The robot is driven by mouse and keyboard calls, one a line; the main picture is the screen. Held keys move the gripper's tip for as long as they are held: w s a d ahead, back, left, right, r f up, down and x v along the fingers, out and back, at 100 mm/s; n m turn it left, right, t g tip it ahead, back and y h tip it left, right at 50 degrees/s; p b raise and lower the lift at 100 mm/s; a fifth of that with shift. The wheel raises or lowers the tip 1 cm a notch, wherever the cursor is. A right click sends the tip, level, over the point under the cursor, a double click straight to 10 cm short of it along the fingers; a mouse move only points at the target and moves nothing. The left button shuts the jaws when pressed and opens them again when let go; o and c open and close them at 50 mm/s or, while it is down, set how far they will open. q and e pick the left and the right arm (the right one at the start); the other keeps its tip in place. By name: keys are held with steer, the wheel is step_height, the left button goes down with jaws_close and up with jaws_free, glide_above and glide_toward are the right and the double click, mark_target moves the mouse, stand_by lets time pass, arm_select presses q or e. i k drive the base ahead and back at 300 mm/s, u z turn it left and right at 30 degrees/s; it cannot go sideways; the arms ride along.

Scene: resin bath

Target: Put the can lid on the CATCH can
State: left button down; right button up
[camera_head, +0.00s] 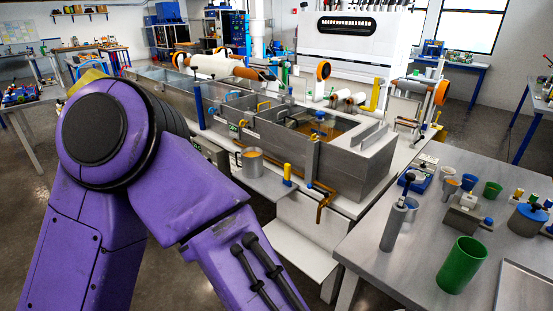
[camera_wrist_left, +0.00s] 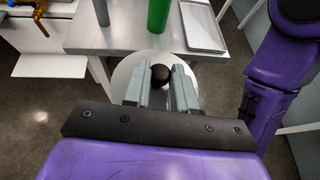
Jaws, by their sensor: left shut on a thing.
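In the left wrist view my left gripper (camera_wrist_left: 160,74) is shut on the black knob of a pale round can lid (camera_wrist_left: 125,72). The lid is in the air, beside the front edge of the grey table. In the head view my left arm fills the left and lower middle, and its gripper is out of frame. I can read no CATCH label on any can. A steel can with a handle and amber contents (camera_head: 251,162) stands on the bench beside the bath. My right gripper does not show.
A green cylinder (camera_head: 462,265), a grey cylinder (camera_head: 393,226), a tray (camera_head: 525,288) and small cups are on the grey table (camera_head: 415,265). The resin bath (camera_head: 345,175) has a brass tap (camera_head: 322,206) above a low pale shelf (camera_head: 292,245). Open floor lies left of the table.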

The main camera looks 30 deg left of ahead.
mark_target(251, 153)
steer(key=u, duration=0.7)
steer(key=i, duration=0.55)
steer(key=u, duration=1)
steer(key=i, duration=1.55)
steer(key=z, duration=0.95)
steer(key=i, duration=0.3)
steer(key=z, duration=0.15)
